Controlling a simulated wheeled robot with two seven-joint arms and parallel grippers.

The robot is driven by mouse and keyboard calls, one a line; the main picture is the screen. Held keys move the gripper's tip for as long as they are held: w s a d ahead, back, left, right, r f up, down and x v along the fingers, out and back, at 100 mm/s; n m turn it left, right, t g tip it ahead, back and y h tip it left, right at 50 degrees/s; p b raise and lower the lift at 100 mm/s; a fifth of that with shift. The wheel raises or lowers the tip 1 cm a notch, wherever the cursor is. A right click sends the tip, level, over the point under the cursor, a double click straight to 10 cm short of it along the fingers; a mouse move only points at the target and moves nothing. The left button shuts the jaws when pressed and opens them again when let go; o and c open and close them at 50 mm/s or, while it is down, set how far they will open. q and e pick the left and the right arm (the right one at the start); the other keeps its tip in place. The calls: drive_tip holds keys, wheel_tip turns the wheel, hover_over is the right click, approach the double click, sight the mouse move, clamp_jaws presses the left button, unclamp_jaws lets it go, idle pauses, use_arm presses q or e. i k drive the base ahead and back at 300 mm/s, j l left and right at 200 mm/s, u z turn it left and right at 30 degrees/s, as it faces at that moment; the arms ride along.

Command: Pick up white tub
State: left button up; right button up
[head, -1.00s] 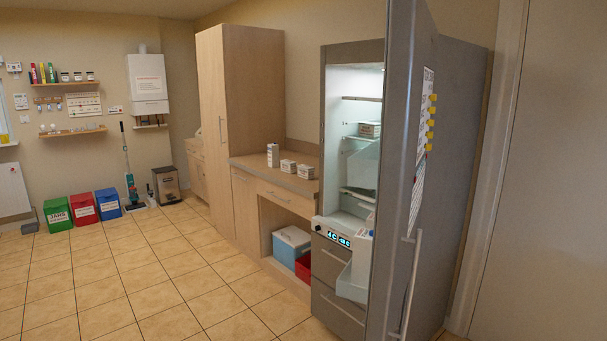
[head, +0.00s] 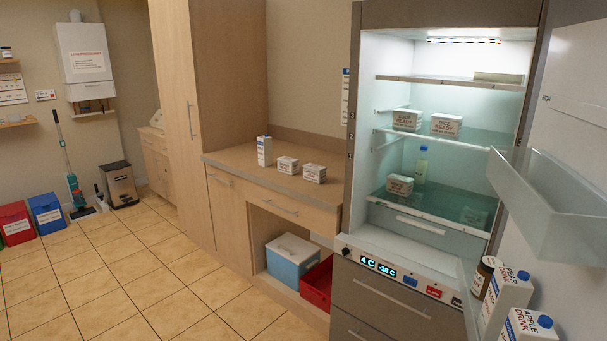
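Two small white tubs with printed labels stand on the wooden counter, a left one (head: 288,165) and a right one (head: 314,173). More white tubs are in the open fridge: one labelled RICE READY (head: 446,126) and another (head: 407,120) beside it on the middle shelf, and one (head: 399,185) on the lower shelf next to a clear bottle (head: 421,166). The frames do not show which is the task's tub. Neither of my grippers is in view.
The fridge door (head: 575,75) stands open at the right, its bins holding cartons (head: 507,300) and a jar (head: 483,276). A white carton (head: 264,151) stands on the counter. A blue cooler (head: 291,262) and red crate (head: 317,284) sit below.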

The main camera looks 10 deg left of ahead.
sight(312, 173)
drive_tip(key=i+j, duration=0.2)
drive_tip(key=j, duration=0.2)
drive_tip(key=i+j, duration=0.25)
drive_tip(key=j, duration=0.15)
drive_tip(key=i+j, duration=0.2)
drive_tip(key=j, duration=0.15)
drive_tip(key=i+j+z, duration=0.2)
drive_tip(key=z, duration=0.5)
drive_tip(key=i+j+z, duration=0.15)
drive_tip(key=j, duration=0.2)
drive_tip(key=i+j+z, duration=0.15)
drive_tip(key=j, duration=0.2)
drive_tip(key=i+j+z, duration=0.2)
drive_tip(key=j, duration=0.2)
drive_tip(key=j+z, duration=0.15)
drive_tip(key=j, duration=0.25)
drive_tip(key=i+j+z, duration=0.15)
drive_tip(key=j, duration=0.25)
drive_tip(key=k, duration=0.05)
